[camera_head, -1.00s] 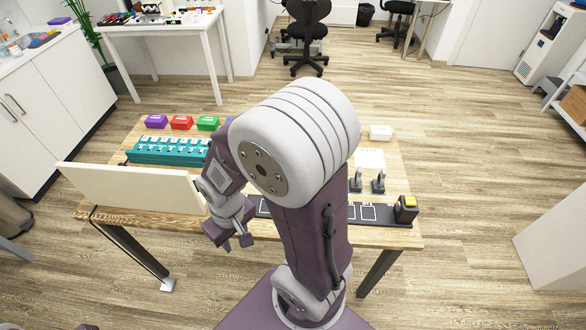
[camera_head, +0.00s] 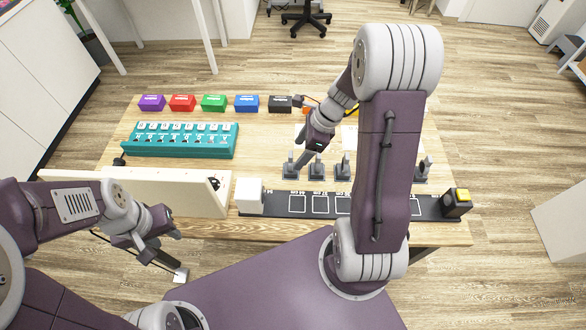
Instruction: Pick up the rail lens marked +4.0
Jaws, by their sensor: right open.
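Several rail lenses on dark stands stand in a row behind the black rail (camera_head: 268,201): a left one (camera_head: 290,168), a second (camera_head: 317,169), a third (camera_head: 342,170), and one (camera_head: 424,168) right of my arm. Their markings are too small to read, so I cannot tell which is +4.0. My right gripper (camera_head: 306,158) is open and points down close above the two left lenses. I cannot tell whether it touches one. My right arm may hide more of the row.
A cream panel (camera_head: 160,191) stands at the front left, with a white cube (camera_head: 249,196) beside it. A teal rack (camera_head: 182,150) and several coloured boxes (camera_head: 213,103) lie behind. A yellow-topped button box (camera_head: 457,203) sits at the rail's right end.

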